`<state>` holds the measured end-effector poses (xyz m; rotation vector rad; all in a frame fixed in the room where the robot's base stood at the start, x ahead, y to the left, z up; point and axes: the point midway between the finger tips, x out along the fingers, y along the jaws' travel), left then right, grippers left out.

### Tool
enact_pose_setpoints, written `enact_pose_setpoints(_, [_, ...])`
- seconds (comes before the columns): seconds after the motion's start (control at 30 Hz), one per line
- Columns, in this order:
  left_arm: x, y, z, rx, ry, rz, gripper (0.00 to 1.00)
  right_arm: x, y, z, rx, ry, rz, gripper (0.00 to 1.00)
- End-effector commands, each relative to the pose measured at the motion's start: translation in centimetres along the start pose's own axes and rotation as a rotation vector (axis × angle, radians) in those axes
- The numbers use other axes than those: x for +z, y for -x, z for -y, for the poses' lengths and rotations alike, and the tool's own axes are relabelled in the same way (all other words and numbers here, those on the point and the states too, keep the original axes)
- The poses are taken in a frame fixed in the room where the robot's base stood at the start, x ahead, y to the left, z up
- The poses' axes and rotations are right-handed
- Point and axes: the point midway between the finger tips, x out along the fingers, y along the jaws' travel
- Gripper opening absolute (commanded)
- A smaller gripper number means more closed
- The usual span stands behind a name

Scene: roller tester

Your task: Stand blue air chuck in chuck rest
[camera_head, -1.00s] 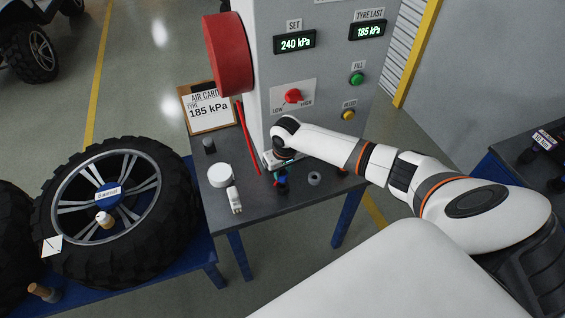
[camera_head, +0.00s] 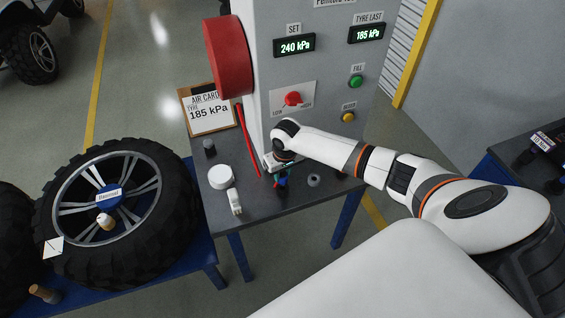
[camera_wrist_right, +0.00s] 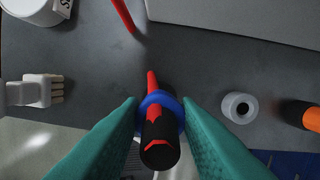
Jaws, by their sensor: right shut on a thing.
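The blue air chuck (camera_wrist_right: 160,130) has a black body with red marks, a blue collar and a red end. In the right wrist view it stands between the teal fingers of my right gripper (camera_wrist_right: 160,108), which is shut on it at the collar. In the head view my right gripper (camera_head: 283,172) is over the grey table, and the chuck (camera_head: 282,184) shows small below it. A small grey hollow cylinder (camera_wrist_right: 240,107), possibly the chuck rest, stands to the right of the chuck, apart from it. It also shows in the head view (camera_head: 314,180). My left gripper is out of view.
The tester cabinet (camera_head: 330,75) rises behind the gripper. A red hose (camera_head: 248,140), a white round tub (camera_head: 220,176) and a white brush-like item (camera_head: 234,202) are to the left. An orange-and-black thing (camera_wrist_right: 300,115) is beyond the cylinder. A tyre (camera_head: 165,235) lies further left.

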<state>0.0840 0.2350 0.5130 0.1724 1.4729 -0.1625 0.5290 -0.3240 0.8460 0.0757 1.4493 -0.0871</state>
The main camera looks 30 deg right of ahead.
Motion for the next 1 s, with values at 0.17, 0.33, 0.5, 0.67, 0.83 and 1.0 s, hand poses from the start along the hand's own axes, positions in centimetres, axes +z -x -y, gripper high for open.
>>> enact_pose_setpoints(0.17, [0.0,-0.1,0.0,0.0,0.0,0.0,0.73,0.0,-0.1,0.0,0.001,0.0,0.0,0.0])
enact_pose_setpoints(0.33, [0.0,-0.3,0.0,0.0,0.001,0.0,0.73,-0.1,-0.6,0.0,0.001,-0.001,0.0,0.0])
enact_pose_setpoints(0.5, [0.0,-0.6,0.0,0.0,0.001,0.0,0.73,-0.1,-1.1,0.0,0.001,-0.001,0.0,0.0])
enact_pose_setpoints(0.67, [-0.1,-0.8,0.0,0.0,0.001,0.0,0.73,-0.2,-1.6,-0.1,0.002,-0.001,0.001,0.0])
enact_pose_setpoints(0.83, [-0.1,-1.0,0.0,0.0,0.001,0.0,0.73,-0.2,-2.1,-0.1,0.001,-0.001,0.001,0.0])
enact_pose_setpoints(1.0, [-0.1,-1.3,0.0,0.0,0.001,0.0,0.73,-0.3,-2.6,0.0,0.001,-0.001,0.001,0.0])
